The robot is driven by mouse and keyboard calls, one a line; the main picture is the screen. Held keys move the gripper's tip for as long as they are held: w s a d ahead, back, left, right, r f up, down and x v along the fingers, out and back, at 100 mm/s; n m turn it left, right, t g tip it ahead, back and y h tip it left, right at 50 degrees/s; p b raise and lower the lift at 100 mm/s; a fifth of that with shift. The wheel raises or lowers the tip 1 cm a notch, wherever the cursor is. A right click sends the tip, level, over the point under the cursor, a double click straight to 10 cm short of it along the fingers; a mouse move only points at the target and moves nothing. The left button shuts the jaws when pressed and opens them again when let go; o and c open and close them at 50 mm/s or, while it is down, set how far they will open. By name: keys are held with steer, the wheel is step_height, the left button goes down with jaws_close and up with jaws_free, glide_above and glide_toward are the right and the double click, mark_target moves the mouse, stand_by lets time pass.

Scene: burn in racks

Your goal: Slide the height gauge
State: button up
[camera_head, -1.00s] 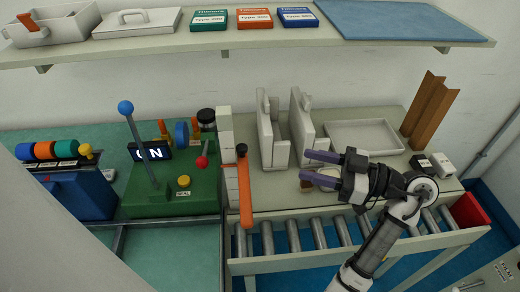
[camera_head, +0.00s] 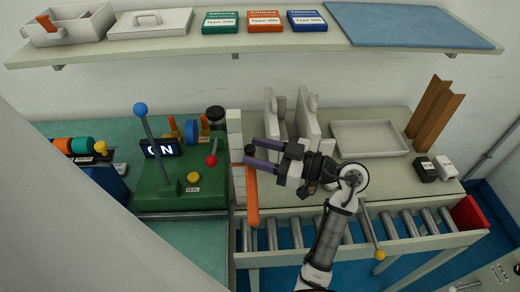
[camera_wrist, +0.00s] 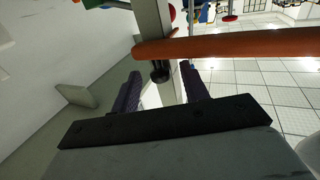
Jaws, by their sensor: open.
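The height gauge appears as a pale segmented upright post (camera_head: 237,150) with a long orange bar (camera_head: 252,200) and a black knob (camera_head: 249,150). It stands at the left end of the pale bench. My gripper (camera_head: 257,155) is open, its two purple fingers reaching left to the gauge close to the knob. In the wrist view the black knob (camera_wrist: 160,73) shows between and just beyond the fingertips of my gripper (camera_wrist: 161,80). The orange bar (camera_wrist: 240,45) crosses ahead of the fingers. I cannot tell whether either finger touches the knob.
A green control box (camera_head: 180,185) with levers stands left of the gauge. Pale upright plates (camera_head: 308,120) stand close behind my gripper. A shallow tray (camera_head: 369,152) lies farther right. Metal rollers (camera_head: 400,224) and a yellow-tipped lever (camera_head: 371,230) are at the bench front. A shelf (camera_head: 250,45) runs above.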

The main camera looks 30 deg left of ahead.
jaws_close()
step_height(320, 180, down, 5)
steer(key=shift+r+b, duration=0.1)
steer(key=shift+b, duration=0.4)
jaws_free()
steer(key=shift+d, duration=0.1)
